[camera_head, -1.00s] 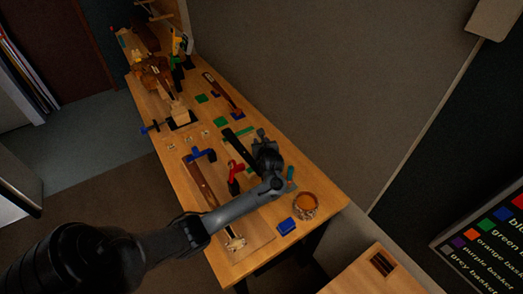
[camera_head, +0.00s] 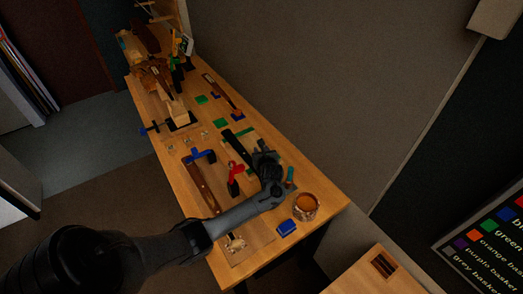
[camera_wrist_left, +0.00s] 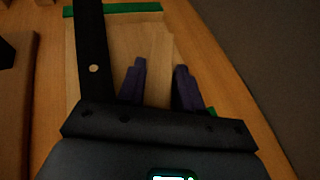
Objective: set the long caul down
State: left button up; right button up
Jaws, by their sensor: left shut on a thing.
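My left gripper (camera_head: 266,164) is low over the right half of the bench, shut. The long caul appears to be the long dark bar (camera_head: 238,146) reaching up and left from the gripper in the head view. In the left wrist view this bar (camera_wrist_left: 92,50) has a small pale hole and lies left of the two finger tips (camera_wrist_left: 160,85). The grip point on it is hidden, and I cannot tell whether its underside touches the surface below. My right gripper is not in view.
A red clamp (camera_head: 234,180) and blue clamp (camera_head: 202,155) stand left of the gripper, near a long brown piece (camera_head: 202,188). A round amber container (camera_head: 305,207), blue block (camera_head: 287,228) and teal item (camera_head: 290,177) are nearby. A green strip (camera_wrist_left: 115,8) lies beyond the fingers.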

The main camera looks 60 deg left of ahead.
pick_arm(q)
jog(key=o, duration=1)
jog(key=shift+f, duration=0.1)
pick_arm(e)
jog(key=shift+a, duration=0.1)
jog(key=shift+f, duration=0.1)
pick_arm(q)
jog(key=shift+s+r+b, duration=0.1)
jog(key=shift+r+b, duration=0.3)
jog(key=shift+r, duration=0.25)
pick_arm(e)
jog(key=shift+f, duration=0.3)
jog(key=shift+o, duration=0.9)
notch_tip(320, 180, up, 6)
jog(key=p, duration=0.5)
jog(key=shift+p, duration=0.4)
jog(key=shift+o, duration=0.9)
pick_arm(q)
jog(key=v, duration=1.2)
